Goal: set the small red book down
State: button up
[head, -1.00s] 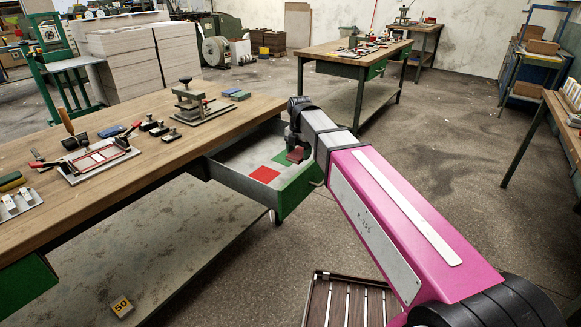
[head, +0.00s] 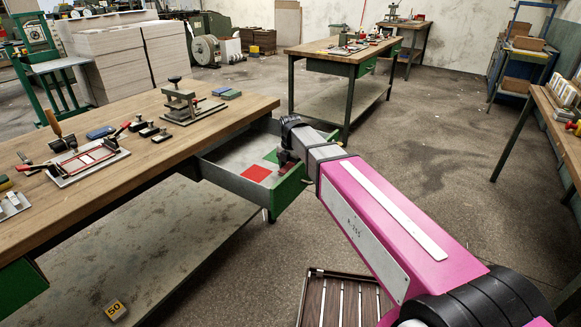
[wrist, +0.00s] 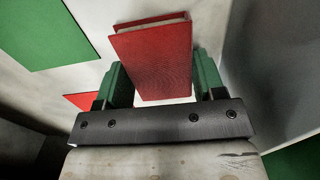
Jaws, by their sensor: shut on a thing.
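My gripper (head: 287,158) reaches into the open drawer (head: 226,181) of the left workbench. In the wrist view my gripper (wrist: 160,84) is shut on the small red book (wrist: 152,56), with a green finger on each side of it. In the head view the book (head: 286,168) is small and dark, partly hidden by my gripper, near the drawer's right end. I cannot tell whether it touches the drawer floor. A flat red square (head: 256,174) and a flat green square (head: 271,157) lie on that floor. The wrist view shows the green square (wrist: 45,33) and part of the red square (wrist: 80,101).
The drawer's walls and green front panel (head: 289,190) stand close around my gripper. The workbench top (head: 140,165) holds a press (head: 185,103), a cutting jig (head: 88,160) and stamps. A second bench (head: 318,50) stands behind. A slatted dark tray (head: 345,300) is low in front.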

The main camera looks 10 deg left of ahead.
aim_at(290, 168)
jog(key=o, duration=0.9)
notch_tip(290, 168, up, 12)
jog(key=shift+r, duration=0.1)
